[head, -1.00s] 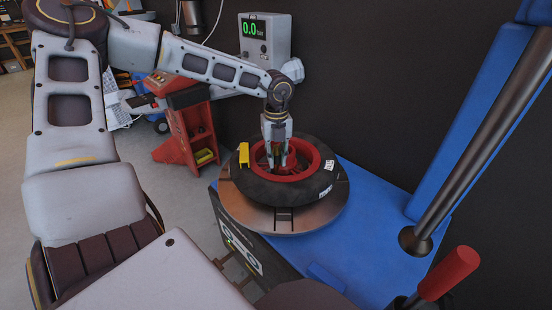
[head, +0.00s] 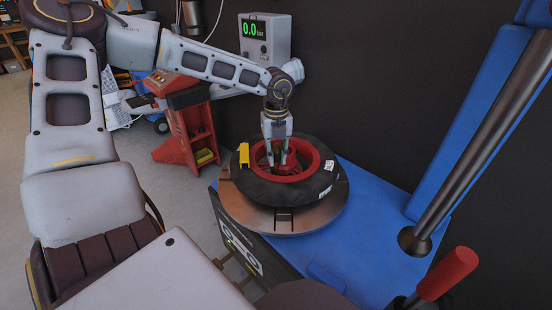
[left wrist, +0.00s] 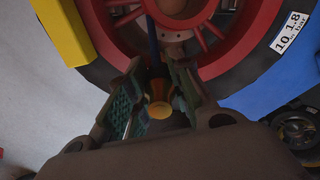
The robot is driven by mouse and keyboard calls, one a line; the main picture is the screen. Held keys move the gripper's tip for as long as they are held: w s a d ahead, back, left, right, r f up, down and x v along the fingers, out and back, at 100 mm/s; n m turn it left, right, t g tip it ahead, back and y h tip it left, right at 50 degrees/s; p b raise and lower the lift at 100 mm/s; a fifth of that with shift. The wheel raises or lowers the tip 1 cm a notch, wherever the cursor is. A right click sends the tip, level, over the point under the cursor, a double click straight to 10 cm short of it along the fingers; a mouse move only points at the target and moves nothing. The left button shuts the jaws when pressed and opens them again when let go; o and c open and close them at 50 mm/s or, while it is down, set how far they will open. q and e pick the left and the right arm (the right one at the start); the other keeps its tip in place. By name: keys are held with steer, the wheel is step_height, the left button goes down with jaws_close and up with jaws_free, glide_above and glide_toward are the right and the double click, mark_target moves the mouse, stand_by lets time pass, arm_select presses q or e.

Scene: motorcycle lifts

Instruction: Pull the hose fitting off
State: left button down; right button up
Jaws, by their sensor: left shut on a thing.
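A black tyre (head: 265,187) on a red spoked rim (head: 321,158) lies flat on a round metal turntable (head: 262,218). My left gripper (head: 277,164) points down inside the rim. In the left wrist view, the fingers of my left gripper (left wrist: 156,80) are closed around a brass-coloured hose fitting (left wrist: 159,109). A dark blue, slim piece (left wrist: 153,45) shows beyond it towards the rim. The fingers partly hide the fitting, and I cannot tell whether it is still joined to the valve. My right gripper is not in view.
A yellow block (head: 243,155) sits at the tyre's left edge. A grey gauge box (head: 265,38) reading 0.0 bar is behind. A blue machine bed (head: 370,240) with a post and red-handled lever (head: 448,273) lies right. A red cart (head: 180,135) stands back left.

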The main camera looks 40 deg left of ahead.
mark_target(276, 145)
arm_select(q)
steer(key=shift+r+p, duration=0.9)
steer(key=shift+r, duration=1.65)
stand_by(0.6)
